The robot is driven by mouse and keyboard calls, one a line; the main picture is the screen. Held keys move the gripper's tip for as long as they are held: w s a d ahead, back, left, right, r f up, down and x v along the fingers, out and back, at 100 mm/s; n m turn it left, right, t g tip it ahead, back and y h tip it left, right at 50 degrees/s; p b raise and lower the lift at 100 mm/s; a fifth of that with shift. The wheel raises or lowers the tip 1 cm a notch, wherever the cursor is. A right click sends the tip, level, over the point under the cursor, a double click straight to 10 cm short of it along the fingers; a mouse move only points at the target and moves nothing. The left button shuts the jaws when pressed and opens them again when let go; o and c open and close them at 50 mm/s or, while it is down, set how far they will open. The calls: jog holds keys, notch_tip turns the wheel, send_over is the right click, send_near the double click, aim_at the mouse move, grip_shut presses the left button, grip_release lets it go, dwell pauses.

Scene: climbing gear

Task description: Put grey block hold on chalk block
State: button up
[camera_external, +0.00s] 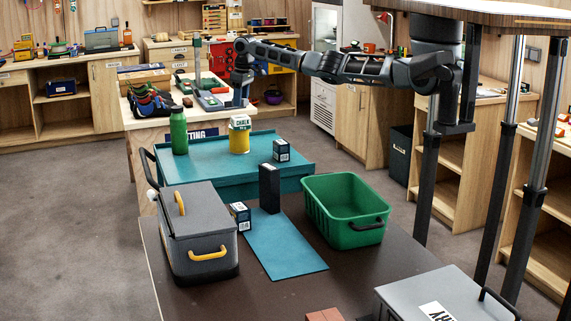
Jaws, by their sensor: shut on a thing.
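My gripper (239,98) points down over the wooden workbench at the back, at the end of my outstretched arm. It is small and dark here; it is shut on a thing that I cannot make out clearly. I cannot pick out the grey block hold with certainty. Two small dark boxes with white labels could be chalk blocks: one box (281,151) stands on the teal table, the other box (240,216) beside the grey cooler. Their labels are too small to read. My gripper is well behind and above both.
A yellow chalk tub (239,137) and a green bottle (179,133) stand on the teal table (205,168). A dark upright block (269,188), a green bin (345,210), a blue mat (283,247) and a grey cooler (200,235) are on the brown table in front.

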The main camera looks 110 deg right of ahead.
jog(key=shift+w+f, duration=0.1)
jog(key=shift+f, duration=1.95)
jog(key=shift+f+p, duration=0.1)
jog(key=shift+p, duration=0.2)
jog(key=o, duration=1.1)
jog(key=shift+c, duration=0.2)
jog(key=r, duration=0.4)
jog(key=a+r, duration=0.1)
jog(key=r, duration=0.3)
jog(key=r+b, duration=0.1)
jog(key=r, duration=0.3)
jog(key=shift+s+a+r, duration=0.1)
jog(key=shift+s+a, duration=0.05)
jog(key=shift+s, duration=0.25)
